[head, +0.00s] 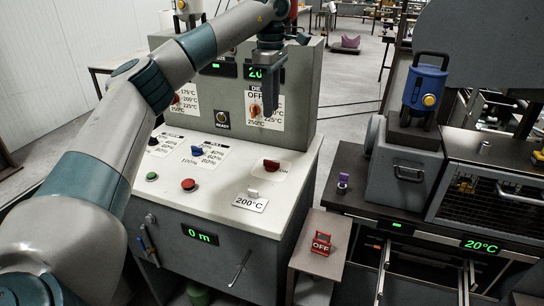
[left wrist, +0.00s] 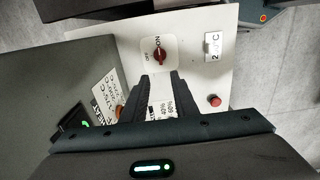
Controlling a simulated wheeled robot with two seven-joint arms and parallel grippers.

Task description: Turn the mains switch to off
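The mains switch (head: 271,165) is a red knob on a white plate at the right of the bench's white top. In the left wrist view the red knob (left wrist: 159,57) sits on its plate, with OFF printed to its left and ON beside it. The knob's handle appears to point toward ON. My left gripper (head: 268,108) is above and behind the switch in the head view, fingers pointing down. In the wrist view its two dark fingers (left wrist: 161,82) are apart with nothing between them, the switch just beyond their tips. My right gripper is not in view.
The control panel with temperature dials (head: 221,118) stands upright behind the switch. A white lever over a 200°C label (head: 251,204), a red button (head: 188,184) and a blue knob (head: 196,150) share the top. A red OFF tag (head: 321,243) is on a brown stand at right.

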